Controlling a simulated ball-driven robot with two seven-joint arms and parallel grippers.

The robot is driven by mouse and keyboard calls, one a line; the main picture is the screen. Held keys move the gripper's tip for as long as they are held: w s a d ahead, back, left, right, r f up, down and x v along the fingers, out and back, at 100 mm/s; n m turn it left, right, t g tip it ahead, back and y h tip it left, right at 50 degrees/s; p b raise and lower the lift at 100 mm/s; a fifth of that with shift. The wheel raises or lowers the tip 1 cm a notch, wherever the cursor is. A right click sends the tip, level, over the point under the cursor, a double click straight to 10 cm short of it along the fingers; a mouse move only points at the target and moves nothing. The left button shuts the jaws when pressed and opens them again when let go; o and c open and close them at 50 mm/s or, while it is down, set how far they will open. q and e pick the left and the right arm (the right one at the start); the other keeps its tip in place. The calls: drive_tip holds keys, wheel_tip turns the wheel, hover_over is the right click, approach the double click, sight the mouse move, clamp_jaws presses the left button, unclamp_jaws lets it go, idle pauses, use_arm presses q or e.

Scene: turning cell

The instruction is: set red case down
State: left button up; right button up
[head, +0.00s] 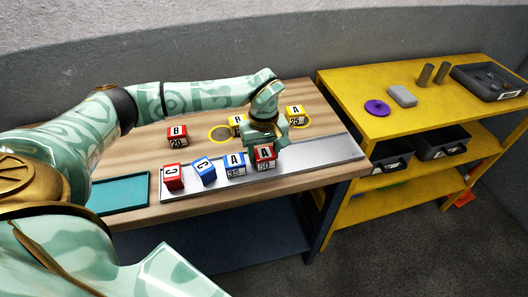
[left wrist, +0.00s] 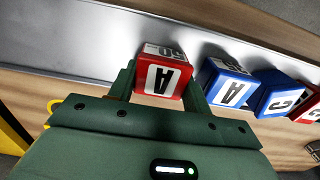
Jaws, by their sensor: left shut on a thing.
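My left gripper (head: 264,140) reaches down over the front metal strip (head: 325,150) and is shut on a red case (head: 265,158) marked A and 50. In the left wrist view the red case (left wrist: 161,79) sits between the two green fingers, its A face toward the camera. It is over the metal strip; whether it touches the strip I cannot tell. Just left of it in the head view stands a blue case (head: 235,166) marked A, and then a tilted blue case (head: 204,171) marked C and a red case (head: 173,177) marked C. My right gripper is not in view.
Behind stand a red B case (head: 177,136) and a yellow A case (head: 295,115); another yellow case (head: 237,122) is partly hidden by my arm. A teal tray (head: 119,195) lies at left. A yellow shelf (head: 350,100) stands right. The strip's right end is clear.

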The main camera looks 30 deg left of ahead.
sight(264, 150)
use_arm(q)
drive_tip(key=o, duration=0.8)
drive_tip(key=shift+f, duration=0.1)
wheel_tip(264, 150, up, 12)
drive_tip(key=p, duration=0.2)
drive_tip(key=shift+p, duration=0.35)
